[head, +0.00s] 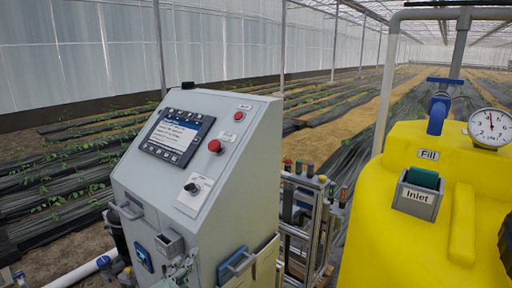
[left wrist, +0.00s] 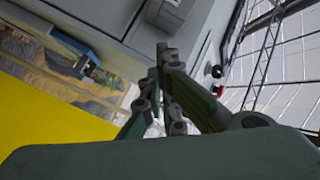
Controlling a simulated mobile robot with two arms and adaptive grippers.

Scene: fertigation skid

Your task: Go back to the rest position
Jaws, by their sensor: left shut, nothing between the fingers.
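My left gripper (head: 180,270) shows small and partly cut off at the bottom edge of the head view, in front of the lower part of the grey control cabinet (head: 188,150). In the left wrist view my left gripper (left wrist: 162,52) has its dark fingers together at the tips, with nothing seen between them. The cabinet fills the upper part of that view, tilted. I cannot tell how far the fingertips are from it. My right gripper is in neither view.
The cabinet carries a screen (head: 176,134), a red button (head: 215,146) and a switch (head: 191,188). A yellow tank (head: 385,225) with a gauge (head: 490,128) stands at the right. Between them is a metal frame (head: 318,210) with coloured-top tubes. Planted rows lie behind.

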